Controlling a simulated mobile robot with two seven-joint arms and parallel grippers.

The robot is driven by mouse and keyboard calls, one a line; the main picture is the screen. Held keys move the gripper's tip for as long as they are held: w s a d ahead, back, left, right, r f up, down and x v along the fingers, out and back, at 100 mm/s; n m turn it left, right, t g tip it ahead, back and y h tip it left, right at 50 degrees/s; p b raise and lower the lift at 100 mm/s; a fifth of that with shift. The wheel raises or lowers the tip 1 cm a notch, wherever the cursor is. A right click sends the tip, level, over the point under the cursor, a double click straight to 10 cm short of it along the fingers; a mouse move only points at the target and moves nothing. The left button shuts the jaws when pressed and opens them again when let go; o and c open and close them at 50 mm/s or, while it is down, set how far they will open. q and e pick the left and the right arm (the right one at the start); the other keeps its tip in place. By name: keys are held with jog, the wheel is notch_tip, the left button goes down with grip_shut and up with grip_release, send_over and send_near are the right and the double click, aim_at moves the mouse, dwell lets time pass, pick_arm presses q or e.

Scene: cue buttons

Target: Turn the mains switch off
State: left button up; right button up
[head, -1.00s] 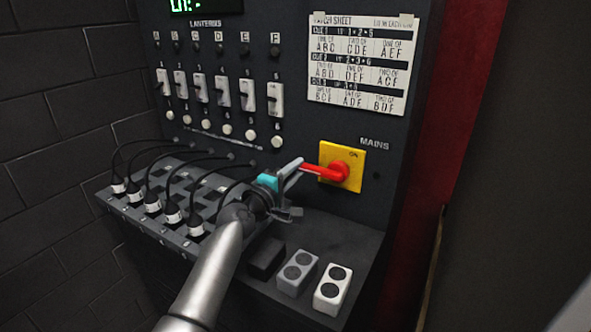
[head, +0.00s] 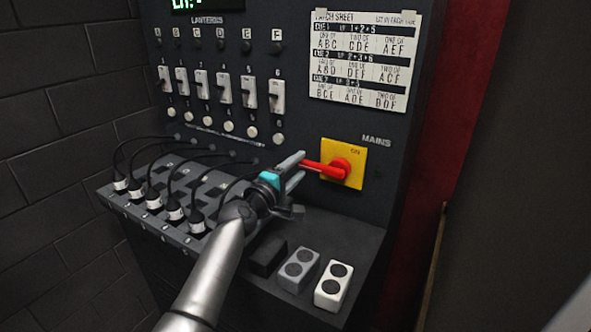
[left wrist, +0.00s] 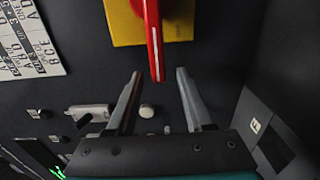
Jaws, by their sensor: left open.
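The mains switch is a red handle (head: 327,169) on a yellow plate (head: 355,178), at the right of the dark panel under the word MAINS. My left gripper (head: 303,166) is open at the handle's left end. In the left wrist view the red handle (left wrist: 154,45) hangs down from the yellow plate (left wrist: 122,28). Its tip lies between the fingertips of my left gripper (left wrist: 159,73), with a gap visible on each side. My right gripper is not in view.
Several white lantern sliders (head: 224,88) and round buttons line the panel to the left. Black plugs with cables (head: 174,208) stand on the ledge. A grey block (head: 299,268) and a white block (head: 333,287) sit at its right. A paper sheet (head: 365,60) hangs above.

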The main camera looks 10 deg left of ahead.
pick_arm(q)
jog(key=shift+s, duration=0.1)
jog(key=p+v, duration=0.2)
jog(key=v, duration=1.3)
jog(key=shift+p, duration=0.3)
